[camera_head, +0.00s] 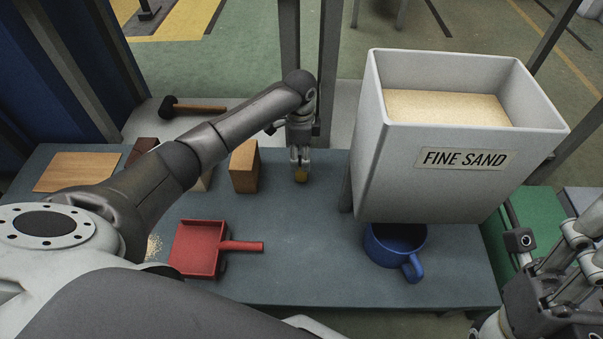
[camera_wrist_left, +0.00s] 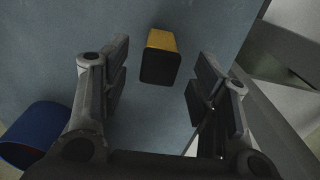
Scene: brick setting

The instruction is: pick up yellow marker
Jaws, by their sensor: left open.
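The yellow marker (camera_head: 300,175) stands on the grey-blue table (camera_head: 300,270), right of a wooden block. In the left wrist view the marker (camera_wrist_left: 161,56) shows a yellow side and a dark end facing the camera. My left gripper (camera_head: 299,161) is right above the marker in the head view. In the left wrist view my left gripper (camera_wrist_left: 158,90) is open, with the marker between and slightly beyond its fingertips, touching neither. My right gripper (camera_head: 555,270) is at the right edge, away from the marker; its finger state is unclear.
A large white bin of fine sand (camera_head: 440,180) stands right of the marker, above a blue mug (camera_head: 385,250). A red dustpan (camera_head: 197,250) lies front left. A wooden block (camera_head: 244,168) stands close left of the marker. A mallet (camera_head: 195,107) lies behind.

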